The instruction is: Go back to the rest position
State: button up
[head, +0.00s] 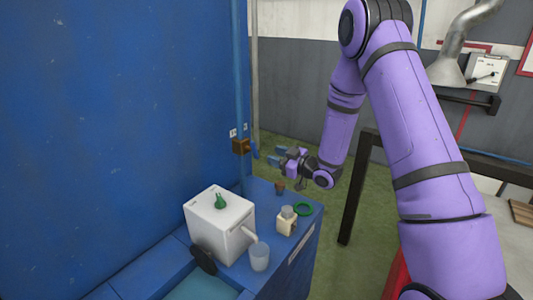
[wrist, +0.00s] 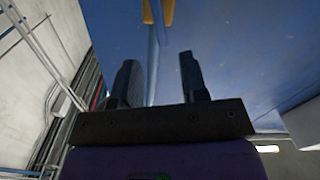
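My gripper (head: 277,155) is at the end of my raised purple arm, above the far end of the blue counter (head: 308,235). Its fingers point left, toward the blue wall. In the wrist view my gripper (wrist: 159,68) has its two dark fingers apart, with nothing held between them. A blue pole and the blue wall show behind the gap.
A white box (head: 224,228) with a green item (head: 220,201) on top stands on the counter. Near it are a clear cup (head: 259,256), a cream container (head: 287,220), a green ring (head: 303,209) and a small brown cup (head: 280,188). A dark-legged table (head: 355,190) stands right.

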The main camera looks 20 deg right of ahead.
jog(key=shift+s+d, duration=0.35)
jog(key=shift+s, duration=0.1)
jog(key=s+d+r+m+g+h, duration=0.1)
jog(key=s+d+r+m+h, duration=0.25)
jog(key=r, duration=0.65)
jog(key=s+d+r+m+g+h, duration=0.1)
jog(key=s+r+m+g+h, duration=0.1)
jog(key=s+r+h, duration=0.45)
jog(key=s+a+r+m+g, duration=0.1)
jog(key=s+r+g, duration=0.1)
jog(key=s, duration=0.8)
jog(key=s+a+r+m+g, duration=0.1)
jog(key=s+r+m+g, duration=0.1)
jog(key=s, duration=0.7)
jog(key=s+a+r+m+g, duration=0.1)
jog(key=s+r, duration=0.3)
jog(key=s, duration=0.6)
jog(key=shift+s+a+m+g+h, duration=0.35)
jog(key=shift+m+g, duration=0.2)
jog(key=shift+g, duration=0.15)
